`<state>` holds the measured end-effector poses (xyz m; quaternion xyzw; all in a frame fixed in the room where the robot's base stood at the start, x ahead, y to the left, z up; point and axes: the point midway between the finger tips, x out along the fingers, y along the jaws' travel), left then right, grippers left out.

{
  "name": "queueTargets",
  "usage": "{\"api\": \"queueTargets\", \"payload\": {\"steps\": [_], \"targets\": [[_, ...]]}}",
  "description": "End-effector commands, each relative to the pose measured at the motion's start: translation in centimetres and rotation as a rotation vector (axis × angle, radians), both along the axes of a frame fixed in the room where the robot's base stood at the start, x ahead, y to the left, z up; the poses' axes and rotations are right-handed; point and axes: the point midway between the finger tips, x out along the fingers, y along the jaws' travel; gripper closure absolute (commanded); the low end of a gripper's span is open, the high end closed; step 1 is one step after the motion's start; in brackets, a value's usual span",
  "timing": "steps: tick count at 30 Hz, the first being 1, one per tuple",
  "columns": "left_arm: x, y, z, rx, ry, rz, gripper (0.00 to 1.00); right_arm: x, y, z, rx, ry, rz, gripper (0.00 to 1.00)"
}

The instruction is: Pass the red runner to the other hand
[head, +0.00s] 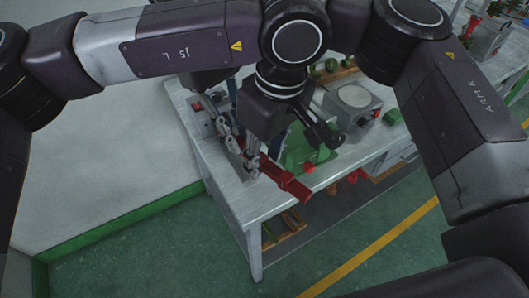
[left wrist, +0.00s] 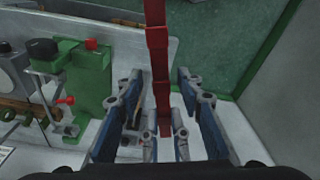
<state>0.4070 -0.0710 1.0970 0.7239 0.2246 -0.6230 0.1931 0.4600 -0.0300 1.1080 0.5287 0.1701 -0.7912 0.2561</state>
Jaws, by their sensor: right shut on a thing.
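The red runner (head: 288,182) is a long red bar above the front edge of the table. In the left wrist view the runner (left wrist: 160,55) stands upright in the picture between the fingers. My left gripper (left wrist: 160,84) is open, with a finger on each side of the runner and a gap to it. In the head view my left gripper (head: 290,132) hangs over the table, and its fingers are partly hidden. My right gripper (left wrist: 166,138) is shut on the lower end of the runner in the left wrist view. Arms and fingers hide much of it in the head view.
A green fixture (left wrist: 88,82) with a red knob stands on the table close beside the left gripper. A grey machine (head: 352,104) with a round top stands farther right. The table (head: 240,203) ends just below the runner, with green floor (head: 150,255) beyond.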

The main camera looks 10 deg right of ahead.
Motion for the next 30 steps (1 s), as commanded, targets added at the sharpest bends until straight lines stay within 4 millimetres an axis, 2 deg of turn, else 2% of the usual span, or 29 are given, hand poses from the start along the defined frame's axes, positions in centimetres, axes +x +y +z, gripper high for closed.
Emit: {"api": "queueTargets", "payload": {"steps": [1,8,9,11,12,17,26,30], "targets": [[0.0,0.0,0.0,0.000,0.000,0.000,0.74,0.0,0.0,0.0,0.000,0.000,0.000,1.00],[0.0,0.0,0.1,-0.001,-0.001,0.000,0.99,0.0,0.0,0.0,0.000,0.000,0.000,1.00],[0.0,0.0,0.1,-0.001,-0.001,0.000,1.00,0.0,0.0,0.0,0.001,0.001,0.000,1.00],[0.0,0.0,0.1,-0.001,-0.001,0.000,1.00,0.0,0.0,0.0,0.001,0.001,0.000,1.00],[0.0,0.0,0.1,-0.002,-0.001,0.000,1.00,0.0,0.0,0.0,0.001,0.001,0.001,0.82],[0.0,0.0,0.1,-0.002,-0.001,0.000,1.00,0.0,0.0,0.0,0.001,0.001,0.001,0.65],[0.0,0.0,0.1,-0.001,-0.001,0.000,1.00,0.0,0.0,0.1,0.000,0.000,0.000,0.65],[0.0,0.0,0.1,0.000,0.000,0.000,1.00,0.4,0.3,1.1,-0.001,-0.002,0.000,0.65]]}}
